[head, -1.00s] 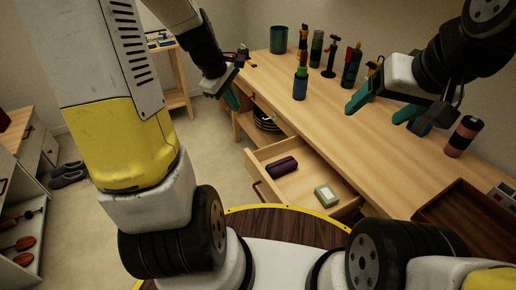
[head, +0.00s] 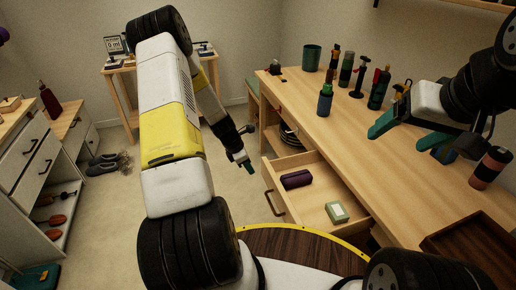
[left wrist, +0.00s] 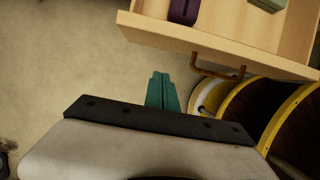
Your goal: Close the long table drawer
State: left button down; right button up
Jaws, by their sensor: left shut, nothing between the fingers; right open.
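The long table drawer (head: 303,208) is pulled out from the wooden table (head: 400,165). A purple case (head: 296,180) and a pale green box (head: 337,212) lie in it. Its front has a dark handle (head: 274,203). My left gripper (head: 249,167) is shut and empty, just left of the drawer's front. In the left wrist view the shut teal fingers (left wrist: 161,92) point toward the drawer front (left wrist: 215,42), with the handle (left wrist: 218,68) to their right; I cannot tell whether they touch. My right gripper (head: 390,125) is open above the tabletop, holding nothing.
Several bottles and tools, such as a blue-green bottle (head: 325,100), stand on the table. A dark wooden tray (head: 470,245) sits at the near right. Shoes (head: 108,163) lie on the floor at left, near a cabinet (head: 50,150). Floor left of the drawer is clear.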

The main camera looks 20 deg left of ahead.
pick_arm(q)
jog(key=w+d+f, duration=0.3)
jog(key=d, duration=0.1)
jog(key=shift+d+f, duration=0.3)
jog(key=shift+f, duration=0.05)
jog(key=w+d, duration=0.3)
jog(key=d, duration=0.1)
jog(key=w+d, duration=0.3)
jog(key=d, duration=0.2)
jog(key=w+d, duration=0.3)
jog(key=d, duration=0.1)
jog(key=shift+d, duration=0.25)
jog(key=w+d, duration=0.1)
jog(key=d, duration=0.1)
jog(key=w+d, duration=0.1)
jog(key=d, duration=0.1)
jog(key=w+d, duration=0.1)
jog(key=w, duration=0.1)
jog(key=shift+d, duration=0.4)
jog(key=shift+w+d, duration=0.45)
jog(key=shift+d, duration=0.1)
pick_arm(e)
jog(key=shift+w+d, duration=0.7)
jog(key=shift+d, duration=0.35)
